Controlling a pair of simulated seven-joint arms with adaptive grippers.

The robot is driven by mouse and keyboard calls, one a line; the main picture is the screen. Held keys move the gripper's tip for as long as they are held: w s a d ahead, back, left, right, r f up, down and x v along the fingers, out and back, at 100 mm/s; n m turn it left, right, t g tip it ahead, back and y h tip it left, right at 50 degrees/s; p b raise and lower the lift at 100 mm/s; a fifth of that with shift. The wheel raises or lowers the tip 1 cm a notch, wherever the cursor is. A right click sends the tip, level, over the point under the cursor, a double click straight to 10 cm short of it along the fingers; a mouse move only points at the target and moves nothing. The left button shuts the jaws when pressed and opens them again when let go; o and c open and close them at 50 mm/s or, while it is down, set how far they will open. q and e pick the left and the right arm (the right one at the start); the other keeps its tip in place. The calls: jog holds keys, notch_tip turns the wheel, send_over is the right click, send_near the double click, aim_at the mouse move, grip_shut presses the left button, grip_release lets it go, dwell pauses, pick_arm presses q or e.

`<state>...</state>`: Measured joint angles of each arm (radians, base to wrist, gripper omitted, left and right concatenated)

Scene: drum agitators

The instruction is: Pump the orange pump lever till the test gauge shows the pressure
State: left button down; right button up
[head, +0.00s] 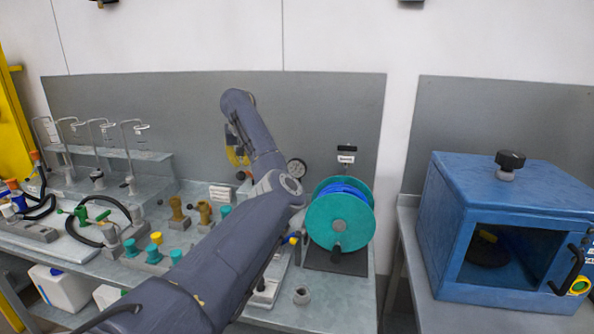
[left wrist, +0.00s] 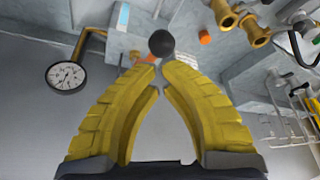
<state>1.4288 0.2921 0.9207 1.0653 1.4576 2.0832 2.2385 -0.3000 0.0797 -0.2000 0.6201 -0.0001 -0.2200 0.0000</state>
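My left gripper (head: 237,158) has yellow fingers and hangs behind the bench equipment, left of the round white pressure gauge (head: 296,168). In the left wrist view the fingertips (left wrist: 158,72) come together almost touching, with nothing clearly between them. A dark ball knob (left wrist: 161,43) appears just beyond the tips; I cannot tell whether they touch it. Orange parts show by the knob, one partly behind the left fingertip and a round one (left wrist: 204,37) to the right. The lever itself is mostly hidden. The gauge (left wrist: 66,77) shows a needle, but its reading is too small to tell. My right gripper is out of view.
A teal reel with blue hose (head: 340,218) stands right of my left arm. Brass fittings (head: 205,211), teal and yellow caps and a green-handled valve (head: 81,215) crowd the bench to the left. A blue cabinet (head: 505,185) stands on a separate bench at right.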

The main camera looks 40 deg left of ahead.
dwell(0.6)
pick_arm(q)
notch_tip(320, 180, up, 7)
jog(key=shift+s+f, duration=0.2)
jog(key=shift+f, duration=3.05)
jog(key=shift+s+d+f, duration=0.1)
jog(key=shift+f, duration=4.6)
jog(key=r, duration=0.8)
jog(key=shift+w+r, duration=0.1)
jog(key=shift+w, duration=0.3)
jog(key=shift+r, duration=0.35)
jog(key=shift+s, duration=0.1)
